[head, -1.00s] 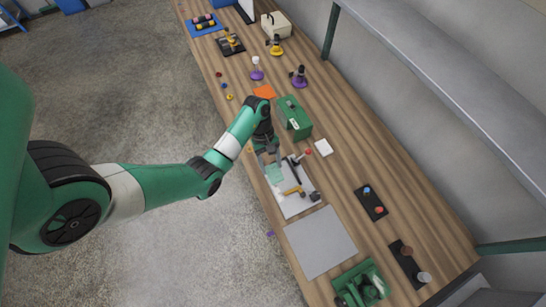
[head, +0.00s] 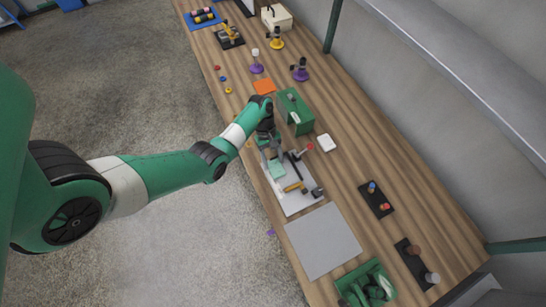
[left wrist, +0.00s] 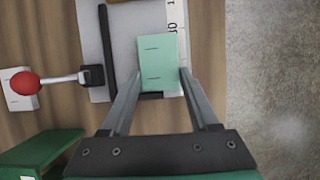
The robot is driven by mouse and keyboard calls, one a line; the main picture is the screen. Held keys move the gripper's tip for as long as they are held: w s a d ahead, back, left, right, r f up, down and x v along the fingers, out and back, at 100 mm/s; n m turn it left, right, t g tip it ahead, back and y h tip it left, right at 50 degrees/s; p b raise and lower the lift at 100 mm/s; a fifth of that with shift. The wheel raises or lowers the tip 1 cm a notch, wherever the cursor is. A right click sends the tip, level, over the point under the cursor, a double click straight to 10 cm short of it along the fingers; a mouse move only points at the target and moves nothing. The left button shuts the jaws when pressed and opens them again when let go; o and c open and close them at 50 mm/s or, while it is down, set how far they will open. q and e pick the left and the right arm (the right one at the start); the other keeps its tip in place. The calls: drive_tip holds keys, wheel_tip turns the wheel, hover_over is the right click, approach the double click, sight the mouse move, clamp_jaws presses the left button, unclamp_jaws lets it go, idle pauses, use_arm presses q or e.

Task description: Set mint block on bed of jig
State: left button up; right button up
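The mint block (head: 277,170) is between the fingers of my left gripper (head: 271,156), over the left-hand, far end of the jig's pale bed (head: 295,203). In the left wrist view the mint block (left wrist: 158,62) has a fingertip against each long side, and the left gripper (left wrist: 160,72) looks shut on it. A black fence bar (left wrist: 107,55) runs beside the block with a gap, and a ruled scale (left wrist: 174,20) shows on its other side. I cannot tell whether the block touches the bed. My right gripper is not in view.
A red-knobbed clamp (head: 308,147) and a yellow-handled part (head: 294,187) sit on the jig. A green box (head: 296,112) stands just behind, with a white block (head: 326,142) nearby. A grey mat (head: 322,240) lies clear in front.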

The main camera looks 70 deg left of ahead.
use_arm(q)
drive_tip(key=o, duration=0.5)
drive_tip(key=shift+c, duration=0.2)
drive_tip(key=shift+r, duration=0.25)
drive_tip(key=p+v, duration=0.4)
drive_tip(key=v, duration=0.7)
drive_tip(key=shift+a+r, duration=0.25)
drive_tip(key=shift+r, duration=0.1)
